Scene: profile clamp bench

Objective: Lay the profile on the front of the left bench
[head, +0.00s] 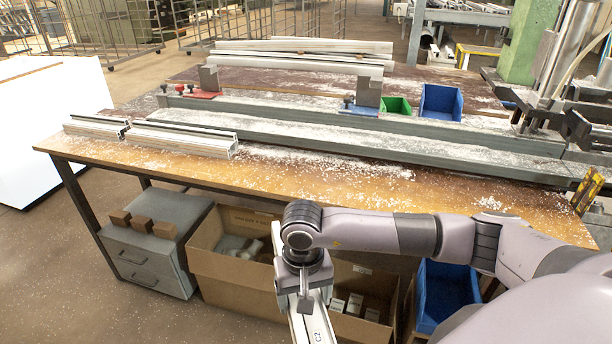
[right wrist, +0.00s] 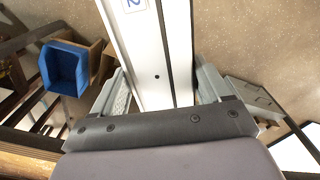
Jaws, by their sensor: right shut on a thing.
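A long white-silver profile (head: 316,328) with a "C2" label hangs in front of the bench in the head view, running out of the bottom edge. My right gripper (head: 304,290) is shut on it. In the right wrist view the profile (right wrist: 160,55) passes between the two fingers of my right gripper (right wrist: 160,88), and part of the label shows at the top. The bench (head: 330,182) has a brown wooden front strip strewn with white chips. Other short profiles (head: 180,143) lie at its left end. My left gripper is not in view.
A long grey rail (head: 330,138) lies behind the wooden strip. Below stand a drawer cabinet (head: 150,258) with wooden blocks on top, cardboard boxes (head: 225,270) and a blue bin (head: 445,295). The middle of the front strip is free apart from chips.

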